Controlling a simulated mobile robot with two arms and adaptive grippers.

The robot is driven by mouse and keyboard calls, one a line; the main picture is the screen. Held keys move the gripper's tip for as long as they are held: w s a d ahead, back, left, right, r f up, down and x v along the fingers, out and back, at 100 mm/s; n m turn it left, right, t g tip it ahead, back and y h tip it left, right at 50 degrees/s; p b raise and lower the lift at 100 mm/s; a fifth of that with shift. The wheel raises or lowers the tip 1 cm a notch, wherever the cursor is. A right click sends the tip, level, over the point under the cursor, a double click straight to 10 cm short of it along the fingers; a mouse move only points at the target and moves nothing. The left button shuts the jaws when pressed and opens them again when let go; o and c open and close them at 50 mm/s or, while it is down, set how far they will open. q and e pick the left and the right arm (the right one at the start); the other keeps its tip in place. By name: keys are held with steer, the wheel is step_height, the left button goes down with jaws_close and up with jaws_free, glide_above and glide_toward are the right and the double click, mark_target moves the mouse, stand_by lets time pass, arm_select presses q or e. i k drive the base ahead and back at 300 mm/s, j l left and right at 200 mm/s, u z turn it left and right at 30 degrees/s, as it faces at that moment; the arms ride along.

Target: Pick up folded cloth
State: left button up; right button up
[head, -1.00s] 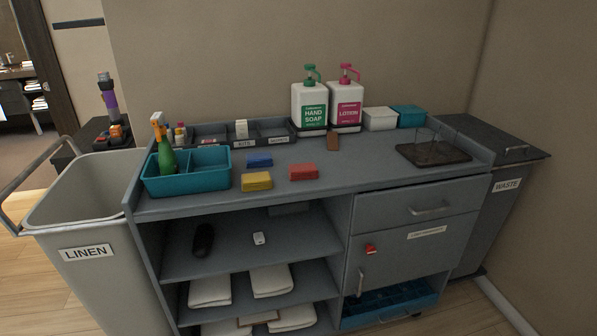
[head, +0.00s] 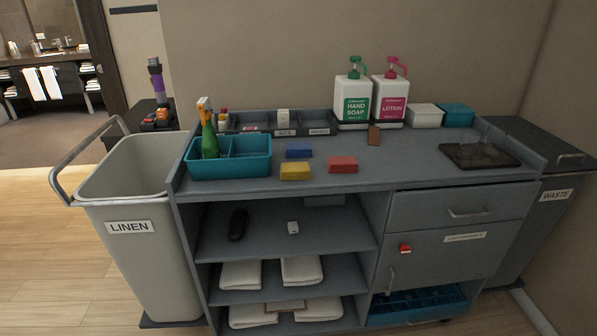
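Small folded cloths or pads lie on the cart's grey top: a blue one (head: 299,153), a yellow one (head: 295,171) and a red one (head: 342,164). White folded cloths sit on the lower open shelves, one at left (head: 240,274) and one at right (head: 301,269), with more on the shelf below (head: 319,309). Neither of my grippers shows in the head view.
A teal caddy (head: 258,168) with a green spray bottle (head: 209,138) stands on the top at left. Soap (head: 353,106) and lotion (head: 391,100) pump bottles stand at the back. A linen bin (head: 150,265) flanks the cart at left, a waste bin (head: 551,222) at right.

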mark_target(292, 170)
steer(key=z, duration=1.7)
steer(key=k+j+z, duration=0.2)
steer(key=z, duration=0.15)
steer(key=k+j+z, duration=0.2)
steer(key=z, duration=0.2)
steer(key=k+j+z, duration=0.2)
steer(key=z, duration=0.15)
steer(key=k+j, duration=0.15)
steer(key=k, duration=0.3)
steer(key=k+j, duration=0.15)
steer(key=k, duration=0.25)
